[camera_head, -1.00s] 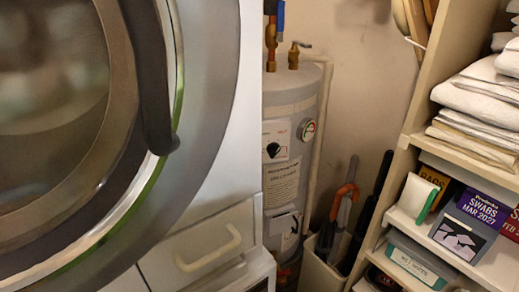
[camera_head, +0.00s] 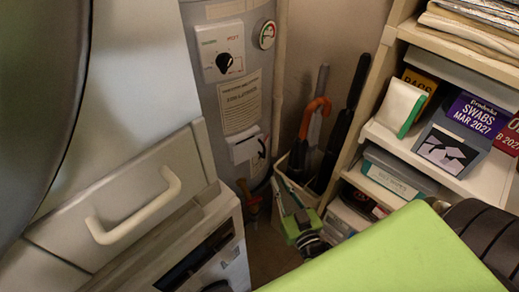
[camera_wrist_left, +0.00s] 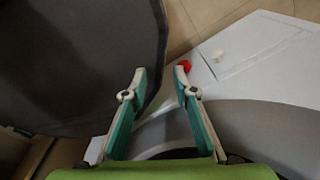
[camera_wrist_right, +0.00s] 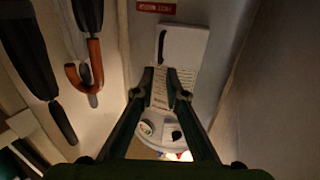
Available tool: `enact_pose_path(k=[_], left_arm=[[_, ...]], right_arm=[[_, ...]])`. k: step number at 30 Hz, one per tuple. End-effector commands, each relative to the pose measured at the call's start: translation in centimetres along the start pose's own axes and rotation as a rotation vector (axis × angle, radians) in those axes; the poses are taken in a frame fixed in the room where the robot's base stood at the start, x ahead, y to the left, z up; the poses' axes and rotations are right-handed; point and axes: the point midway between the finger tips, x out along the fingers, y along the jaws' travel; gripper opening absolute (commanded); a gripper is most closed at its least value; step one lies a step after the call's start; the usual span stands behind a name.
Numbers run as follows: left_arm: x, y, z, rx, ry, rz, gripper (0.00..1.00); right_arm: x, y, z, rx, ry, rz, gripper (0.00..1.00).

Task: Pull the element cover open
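The element cover (camera_head: 245,147) is a white panel low on the grey water heater (camera_head: 205,110), with a dark handle at its right side. In the right wrist view the cover (camera_wrist_right: 185,42) shows upside down beyond my fingertips, with its dark slot-like handle and the printed label beside it. My right gripper (camera_head: 285,182) is low, in front of the bin and right of the cover. Its fingers (camera_wrist_right: 160,75) are apart, with nothing between them, and do not appear to touch the cover. My left gripper (camera_wrist_left: 160,72) is open and empty beside the washer's round door.
The washer's drawer handle (camera_head: 135,205) juts out at the left. A bin (camera_head: 308,187) with umbrellas stands right of the heater. A shelf (camera_head: 435,155) with boxes and towels is at the right. The gap between is narrow.

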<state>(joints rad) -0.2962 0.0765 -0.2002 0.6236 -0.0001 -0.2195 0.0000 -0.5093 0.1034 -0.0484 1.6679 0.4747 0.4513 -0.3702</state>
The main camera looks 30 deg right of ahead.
Motion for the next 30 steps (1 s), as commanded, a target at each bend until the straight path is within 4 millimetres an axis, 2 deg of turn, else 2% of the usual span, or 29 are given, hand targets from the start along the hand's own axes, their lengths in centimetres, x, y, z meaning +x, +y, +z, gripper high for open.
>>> enact_pose_path(k=[8,12,18,24,30], left_arm=[[-0.5,-0.2,1.1,0.002,-0.016,-0.003,0.26],[-0.6,-0.3,1.1,0.002,-0.017,-0.004,0.26],[-0.6,-0.3,0.9,0.002,-0.014,-0.004,0.26],[-0.6,-0.4,0.7,0.002,-0.011,-0.004,0.26],[-0.6,-0.4,0.5,0.002,-0.007,-0.004,0.26]], right_arm=[[4.8,0.0,-0.2,-0.001,0.003,-0.001,0.13],[7.9,-0.1,-0.2,0.000,0.003,-0.001,0.13],[11.4,0.0,0.0,-0.001,-0.001,-0.002,0.13],[13.2,-0.1,0.1,-0.002,-0.002,-0.002,0.13],[13.6,-0.1,0.1,-0.001,-0.002,-0.002,0.13]])
